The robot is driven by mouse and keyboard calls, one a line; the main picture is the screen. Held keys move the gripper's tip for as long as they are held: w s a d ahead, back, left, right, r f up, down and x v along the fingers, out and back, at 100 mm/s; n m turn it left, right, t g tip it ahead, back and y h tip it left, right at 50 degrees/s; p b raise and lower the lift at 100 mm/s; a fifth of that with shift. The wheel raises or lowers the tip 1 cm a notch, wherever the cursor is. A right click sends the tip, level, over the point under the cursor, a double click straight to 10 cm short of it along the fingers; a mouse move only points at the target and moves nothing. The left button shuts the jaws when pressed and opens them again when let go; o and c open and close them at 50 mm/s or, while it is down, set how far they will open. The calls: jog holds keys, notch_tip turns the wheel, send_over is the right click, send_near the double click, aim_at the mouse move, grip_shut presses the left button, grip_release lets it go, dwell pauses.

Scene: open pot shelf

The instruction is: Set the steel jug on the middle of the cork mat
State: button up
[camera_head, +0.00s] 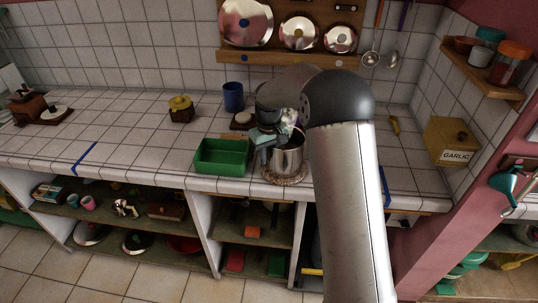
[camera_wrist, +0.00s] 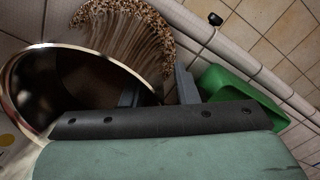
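The steel jug (camera_head: 288,160) stands upright on the round cork mat (camera_head: 284,181) near the counter's front edge. It looks roughly central, with mat showing around its front. In the wrist view the jug's open mouth and shiny wall (camera_wrist: 118,48) fill the left, with the speckled mat (camera_wrist: 150,14) beyond. My gripper (camera_head: 264,150) is at the jug's left rim. In the wrist view its fingers (camera_wrist: 159,86) are apart, one inside the mouth and one outside the wall, with visible space between them. My arm hides the jug's right and back in the head view.
A green bin (camera_head: 222,170) stands just left of the jug and shows close to the outer finger in the wrist view (camera_wrist: 225,88). A blue mug (camera_head: 233,97) and a yellow-lidded pot (camera_head: 181,108) stand farther back. The counter's left is mostly clear.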

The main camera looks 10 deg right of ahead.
jog(key=shift+f, duration=0.15)
notch_tip(320, 180, up, 18)
jog(key=b, duration=0.1)
jog(key=shift+f, duration=0.2)
dwell(0.4)
